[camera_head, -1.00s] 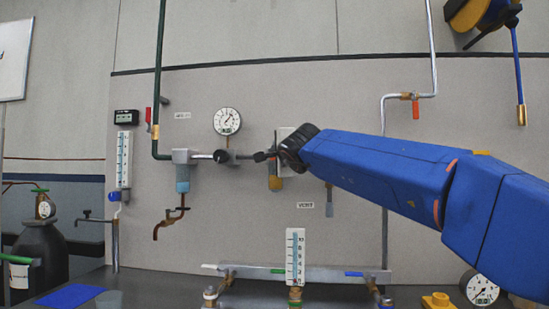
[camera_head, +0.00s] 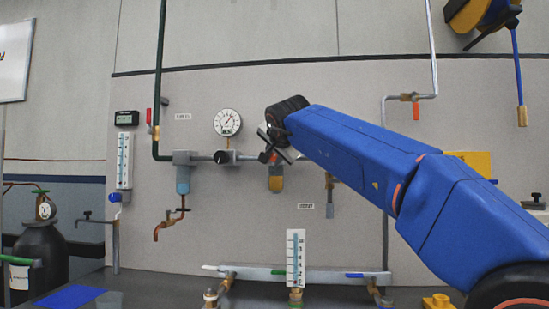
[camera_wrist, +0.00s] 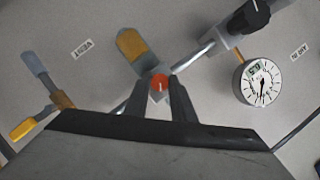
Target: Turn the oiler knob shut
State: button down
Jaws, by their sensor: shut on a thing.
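The oiler (camera_head: 276,183) hangs from the grey pipe on the wall panel, with an amber bowl. Its amber bowl (camera_wrist: 133,46) also shows in the wrist view. The oiler knob (camera_wrist: 159,83) is a small round red-orange knob with a white mark line. In the wrist view it sits between the two dark fingertips of my gripper (camera_wrist: 161,87), which is shut on it. In the head view my gripper (camera_head: 272,147) is at the top of the oiler, and the wrist and fingers partly hide the knob there.
Left of the oiler are a black regulator knob (camera_head: 222,157) and a round gauge (camera_head: 227,122). A drain valve (camera_head: 329,195) hangs to the right. A white scale plate (camera_head: 296,258) stands below by the bench manifold. An orange-handled valve (camera_head: 416,111) is at upper right.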

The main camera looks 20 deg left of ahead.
jog(key=n+h, duration=0.2)
jog(key=n, duration=0.1)
jog(key=shift+a+n+h, duration=0.15)
jog(key=shift+n+h, duration=0.25)
dwell(0.4)
jog(key=c, duration=1.5)
grip_release()
jog(key=shift+r, duration=0.1)
jog(key=v, duration=1.7)
jog(key=shift+s, duration=0.2)
